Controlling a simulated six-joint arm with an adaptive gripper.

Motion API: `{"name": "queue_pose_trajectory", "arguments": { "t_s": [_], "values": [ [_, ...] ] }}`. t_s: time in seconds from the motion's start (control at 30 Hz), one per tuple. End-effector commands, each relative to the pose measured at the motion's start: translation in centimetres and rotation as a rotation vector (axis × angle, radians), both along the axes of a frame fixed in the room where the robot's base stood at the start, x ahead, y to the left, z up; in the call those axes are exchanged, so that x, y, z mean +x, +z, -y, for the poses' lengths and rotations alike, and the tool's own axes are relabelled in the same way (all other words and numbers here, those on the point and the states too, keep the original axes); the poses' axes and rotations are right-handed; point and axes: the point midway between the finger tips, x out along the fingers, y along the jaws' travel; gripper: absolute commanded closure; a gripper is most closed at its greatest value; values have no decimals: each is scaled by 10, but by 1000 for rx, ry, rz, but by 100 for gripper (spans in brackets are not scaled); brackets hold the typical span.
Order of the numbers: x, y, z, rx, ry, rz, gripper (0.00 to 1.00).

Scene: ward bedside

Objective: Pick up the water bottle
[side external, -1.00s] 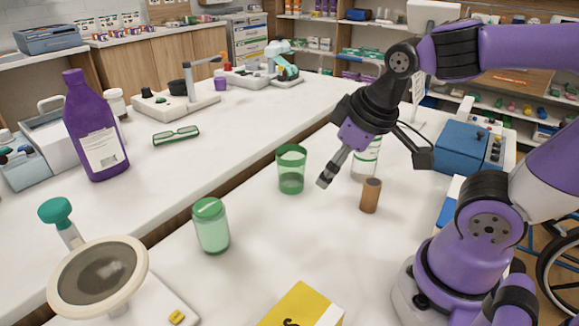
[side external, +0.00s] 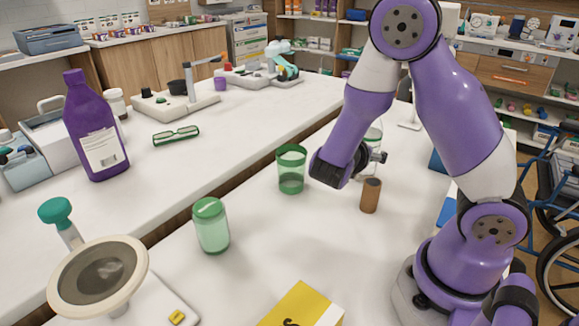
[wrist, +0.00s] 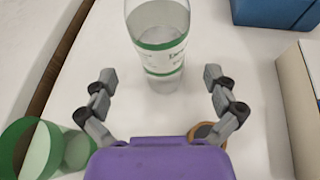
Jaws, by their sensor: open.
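The water bottle (wrist: 159,42) is clear with a white, green-edged label. It stands upright straight ahead of my gripper (wrist: 160,85) in the wrist view, centred between the two fingers but beyond their tips. The fingers are spread open with nothing between them. In the side view the bottle (side external: 373,136) shows only in part behind my arm. There my gripper (side external: 376,158) is mostly hidden by my wrist, with a fingertip showing near the bottle. Whether it touches the bottle cannot be told from that view.
A green-rimmed cup (side external: 291,170) stands left of my gripper, and a brown cork-like cylinder (side external: 371,195) stands close in front. A green-lidded jar (side external: 211,226) is further left. A blue box (wrist: 275,12) lies beyond the bottle to the right.

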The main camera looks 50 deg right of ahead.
Motion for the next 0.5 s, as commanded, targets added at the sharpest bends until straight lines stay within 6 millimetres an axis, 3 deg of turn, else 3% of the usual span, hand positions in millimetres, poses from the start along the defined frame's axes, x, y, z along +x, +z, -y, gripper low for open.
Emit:
{"name": "queue_pose_trajectory", "arguments": {
  "t_s": [0.23,0.5],
  "values": [
    [2,-6,20,3,-5,2,0],
    [8,-16,56,3,-5,2,0]
  ]
}}
